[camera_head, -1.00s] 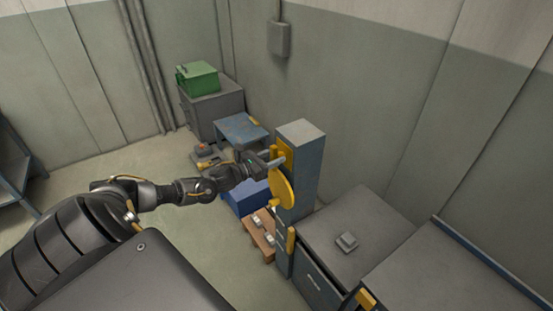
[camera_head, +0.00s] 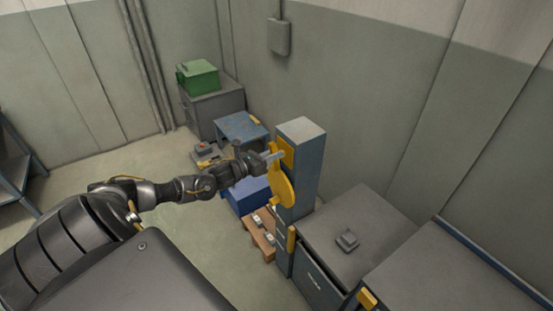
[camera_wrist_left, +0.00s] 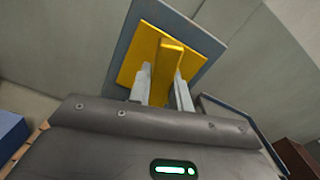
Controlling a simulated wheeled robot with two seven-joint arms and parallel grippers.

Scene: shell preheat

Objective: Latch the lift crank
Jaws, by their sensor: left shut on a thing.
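The lift crank (camera_head: 283,188) is a yellow round piece on the left face of a tall blue-grey post (camera_head: 305,165), in the head view. A yellow plate (camera_head: 287,149) sits above it near the post's top. The latch cannot be made out. My right gripper is out of view.
A grey cabinet (camera_head: 375,225) with a small grey block (camera_head: 347,240) on top stands right of the post. A blue bin (camera_head: 247,197) and a wooden pallet (camera_head: 257,240) are low on the left. A green box (camera_head: 198,77) stands behind. Open floor lies at left.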

